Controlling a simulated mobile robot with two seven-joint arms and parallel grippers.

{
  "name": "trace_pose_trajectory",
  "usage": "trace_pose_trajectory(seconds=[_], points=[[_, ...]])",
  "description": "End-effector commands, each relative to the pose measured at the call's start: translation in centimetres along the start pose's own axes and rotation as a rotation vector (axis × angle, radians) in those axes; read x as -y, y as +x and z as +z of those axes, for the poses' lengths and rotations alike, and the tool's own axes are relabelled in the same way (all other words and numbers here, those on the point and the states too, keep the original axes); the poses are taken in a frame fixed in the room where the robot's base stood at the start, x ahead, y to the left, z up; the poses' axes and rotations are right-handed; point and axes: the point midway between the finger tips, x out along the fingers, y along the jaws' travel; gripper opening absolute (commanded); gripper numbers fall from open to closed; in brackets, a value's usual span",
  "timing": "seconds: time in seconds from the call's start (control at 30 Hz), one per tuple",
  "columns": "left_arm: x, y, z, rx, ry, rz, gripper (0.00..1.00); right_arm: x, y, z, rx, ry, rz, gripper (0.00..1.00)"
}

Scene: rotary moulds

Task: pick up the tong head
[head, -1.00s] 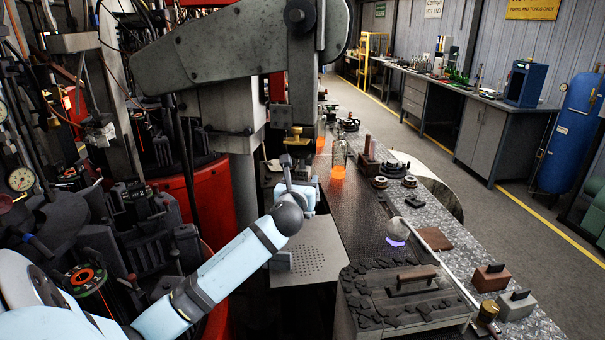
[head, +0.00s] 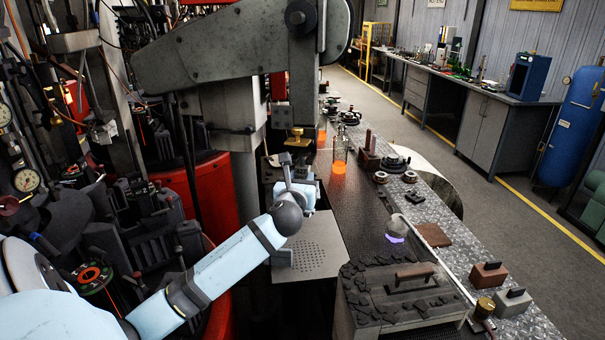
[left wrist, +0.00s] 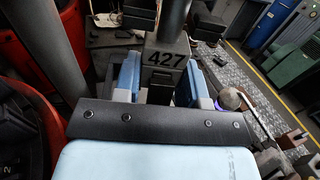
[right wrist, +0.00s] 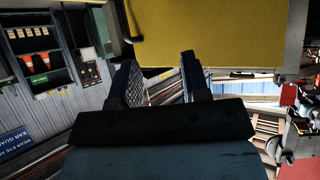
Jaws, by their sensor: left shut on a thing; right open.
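The tong head (left wrist: 165,62), seen as a dark block marked 427, sits between the two blue-padded fingers of my left gripper (left wrist: 165,82) in the left wrist view. That gripper is shut on it. In the head view my left gripper (head: 294,170) is just below the brass fitting (head: 297,138) under the big grey machine arm; the block itself is hard to make out there. My right gripper (right wrist: 160,75) shows only in the right wrist view, open, with nothing between its fingers and a yellow panel behind.
A perforated grey plate (head: 309,262) lies below my left gripper. A dark conveyor (head: 352,205) beside it carries a glass bottle (head: 340,150) with a glowing orange base. A tread-plate ledge (head: 455,255) with blocks lies to the right. The red machine (head: 212,195) is close on the left.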

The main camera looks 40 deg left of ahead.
Motion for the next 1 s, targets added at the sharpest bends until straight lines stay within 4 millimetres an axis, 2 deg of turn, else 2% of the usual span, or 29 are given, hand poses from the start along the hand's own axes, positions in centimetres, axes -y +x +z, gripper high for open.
trace_pose_trajectory(seconds=[0.03, 0.17, 0.4, 0.6, 0.8, 1.0], points=[[0.0, -1.1, 0.4, 0.000, 0.002, -0.001, 0.00, -0.1, -0.4, -0.7, -0.001, 0.001, 0.003, 0.43], [0.0, -3.8, 0.4, -0.001, 0.001, -0.001, 0.00, -0.3, -0.9, -1.3, 0.000, 0.001, 0.009, 0.43], [0.0, -9.9, 0.3, -0.002, 0.000, -0.001, 0.00, -0.4, -2.0, -2.4, 0.005, 0.002, 0.014, 0.43], [0.0, -13.9, 0.2, 0.001, 0.000, 0.000, 0.00, -0.5, -2.5, -2.9, 0.005, 0.003, 0.018, 0.43], [0.0, -15.8, 0.1, 0.001, -0.002, 0.001, 0.00, -0.5, -2.6, -2.9, 0.008, 0.005, 0.020, 0.43], [0.0, -16.2, 0.1, 0.002, -0.001, 0.001, 0.00, -0.6, -2.7, -2.9, 0.008, 0.005, 0.021, 0.43]])
